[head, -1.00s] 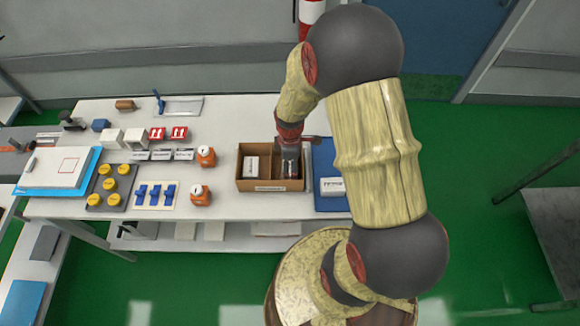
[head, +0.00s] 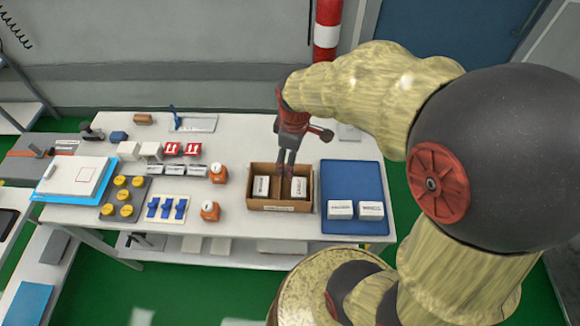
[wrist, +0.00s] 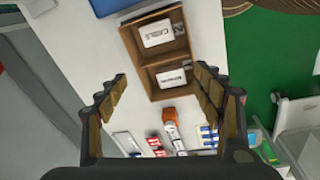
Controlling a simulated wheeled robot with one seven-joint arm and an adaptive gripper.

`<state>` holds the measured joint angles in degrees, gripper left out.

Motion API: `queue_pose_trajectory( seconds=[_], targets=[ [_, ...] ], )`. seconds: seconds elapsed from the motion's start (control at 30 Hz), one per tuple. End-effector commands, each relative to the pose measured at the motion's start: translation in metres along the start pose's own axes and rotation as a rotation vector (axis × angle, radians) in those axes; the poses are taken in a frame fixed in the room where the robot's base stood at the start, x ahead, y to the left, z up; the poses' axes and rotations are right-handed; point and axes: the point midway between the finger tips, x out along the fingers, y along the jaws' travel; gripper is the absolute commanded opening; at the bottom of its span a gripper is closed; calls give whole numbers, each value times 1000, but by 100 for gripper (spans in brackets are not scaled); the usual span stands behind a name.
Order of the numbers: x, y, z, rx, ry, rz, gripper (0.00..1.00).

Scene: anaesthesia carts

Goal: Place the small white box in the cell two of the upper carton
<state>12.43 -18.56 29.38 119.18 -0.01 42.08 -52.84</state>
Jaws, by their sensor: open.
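The brown open carton (head: 284,207) stands on the white table and has two cells split by a divider. A small white box (head: 299,187) lies in the right cell; in the wrist view this box (wrist: 157,33) is lettered and a "2" shows beside it. Another white box (head: 261,186) lies in the left cell, seen also in the wrist view (wrist: 172,76). My gripper (head: 286,172) is above the carton, clear of the boxes, with its fingers spread and nothing between them; the wrist view shows the fingers (wrist: 161,74) wide apart.
A blue mat (head: 350,178) right of the carton holds two white boxes (head: 356,210). Left of the carton stand orange-and-white items (head: 210,210), blue clips (head: 166,208), yellow-topped pieces (head: 124,196) and red-and-white boxes (head: 182,149). A red-and-white post (head: 327,40) rises behind the table.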

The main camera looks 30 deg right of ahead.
Motion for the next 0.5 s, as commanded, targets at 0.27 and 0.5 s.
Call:
queue_pose_trajectory(
  seconds=[0.27,0.5],
  targets=[
    [-140,-80,2,462,227,112,68],
    [-176,-118,18,680,342,102,68]
  ],
)
